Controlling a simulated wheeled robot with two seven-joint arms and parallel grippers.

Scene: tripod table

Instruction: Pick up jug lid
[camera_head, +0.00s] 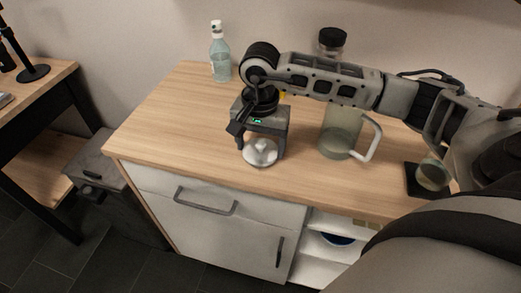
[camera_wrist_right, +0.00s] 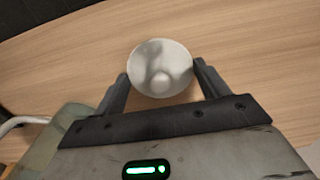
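The jug lid (camera_head: 262,152) is a round, pale disc with a knob on top. It lies on the wooden counter, near the front edge. My right gripper (camera_head: 262,147) is right above it, pointing down. The jug (camera_head: 341,137), clear with a pale handle, stands to the right, partly behind my right arm. My left gripper is not in view.
A clear bottle (camera_head: 220,56) stands at the back left of the counter (camera_head: 165,120). A dark-capped container (camera_head: 332,40) is behind my arm. A glass (camera_head: 433,174) sits on a dark mat (camera_head: 411,180) at the right. The counter's left part is clear.

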